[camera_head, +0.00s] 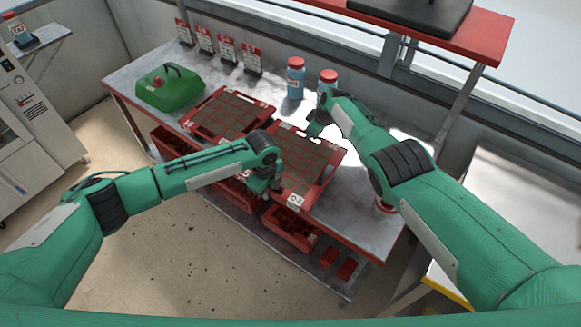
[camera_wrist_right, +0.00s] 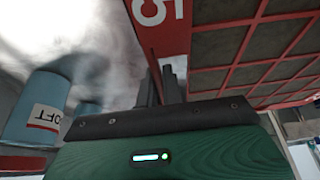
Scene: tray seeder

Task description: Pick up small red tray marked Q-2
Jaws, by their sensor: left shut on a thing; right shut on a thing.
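A red tray (camera_head: 325,188) with a grid of brown cells is at the right of the bench's front part. A white label (camera_head: 295,200) on its near corner seems to read Q-2, though it is small. My left gripper (camera_head: 272,184) is shut on the tray's left edge, its fingertips partly hidden by the wrist. My right gripper (camera_head: 312,134) is shut on the tray's far edge. The right wrist view shows its fingers (camera_wrist_right: 162,88) at the red rim, beside a white mark like a 5. I cannot tell whether the tray is clear of the bench.
Blue bottles (camera_head: 295,78) with red caps stand behind my right gripper. Label cards (camera_head: 252,60) line the back. Red bins (camera_head: 291,232) sit under the bench.

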